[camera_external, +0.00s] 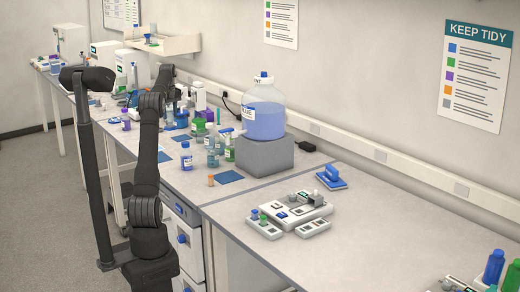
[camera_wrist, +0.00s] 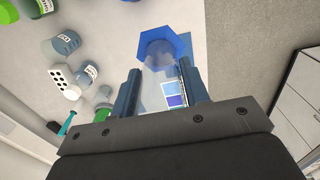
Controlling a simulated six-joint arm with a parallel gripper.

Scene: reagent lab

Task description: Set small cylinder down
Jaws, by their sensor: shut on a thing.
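In the wrist view my gripper (camera_wrist: 160,86) is shut on the small cylinder (camera_wrist: 163,50), a clear tube with a blue six-sided foot. The foot points away from the wrist and lies over the pale bench near its edge. I cannot tell whether the foot touches the bench. In the external view my arm reaches over the far bench, and the fingers and cylinder are too small and crowded to make out clearly.
Several bottles, one a labelled grey-blue bottle (camera_wrist: 64,43), and a white dotted block (camera_wrist: 62,78) stand left of the cylinder. Blue mats, one of them bare (camera_external: 230,177), lie along the bench. A large carboy (camera_external: 263,122) stands on a grey box (camera_external: 262,155).

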